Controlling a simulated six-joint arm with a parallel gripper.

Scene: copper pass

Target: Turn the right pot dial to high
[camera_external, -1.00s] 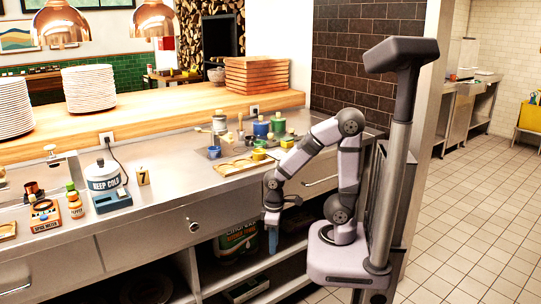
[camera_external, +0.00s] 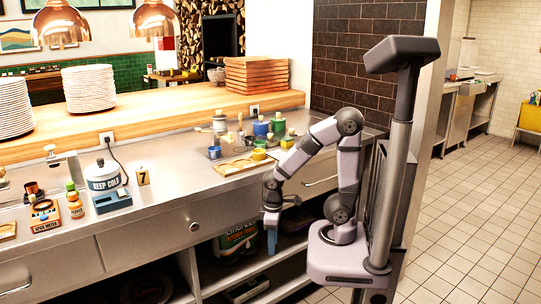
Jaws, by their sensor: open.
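My gripper (camera_external: 271,240) has blue fingertips and points down in front of the counter edge, below the countertop. It is open, holds nothing that I can see, and is well to the right of the pot.
A spice box (camera_external: 45,214) and an orange bottle (camera_external: 75,203) stand left of the pot. A number 7 block (camera_external: 143,176) is right of it. A wooden board (camera_external: 240,165) and several jars lie farther right. Bare counter lies between. A drawer knob (camera_external: 194,227) juts out below.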

